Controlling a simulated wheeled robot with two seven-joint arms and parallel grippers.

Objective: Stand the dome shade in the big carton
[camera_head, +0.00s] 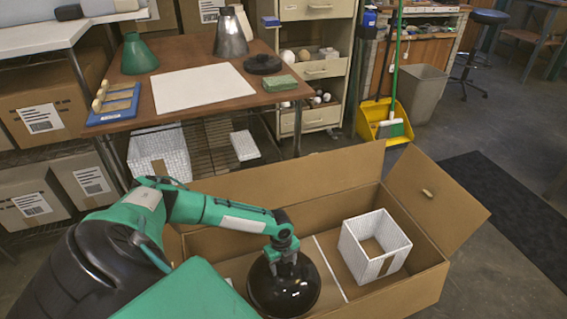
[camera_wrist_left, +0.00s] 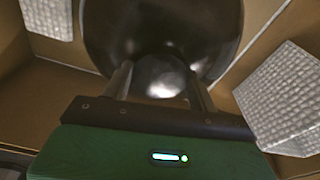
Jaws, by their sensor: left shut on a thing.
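The dome shade (camera_head: 283,297) is black and glossy and sits low inside the left part of the big carton (camera_head: 428,288). In the left wrist view the shade (camera_wrist_left: 160,28) fills the top middle, with a bright reflection between the fingers. My left gripper (camera_head: 286,262) reaches down from above and is shut on the top of the shade; its two fingers (camera_wrist_left: 160,82) show in the wrist view. Whether the shade's rim touches the carton floor cannot be told. My right gripper is not in view.
A white textured open box (camera_head: 374,246) stands in the carton's right part, beyond a thin pale divider (camera_head: 330,268). The carton's flaps stand open. Behind, a brown table holds a green shade (camera_head: 139,54), a grey cone shade (camera_head: 230,34) and a black disc (camera_head: 263,64).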

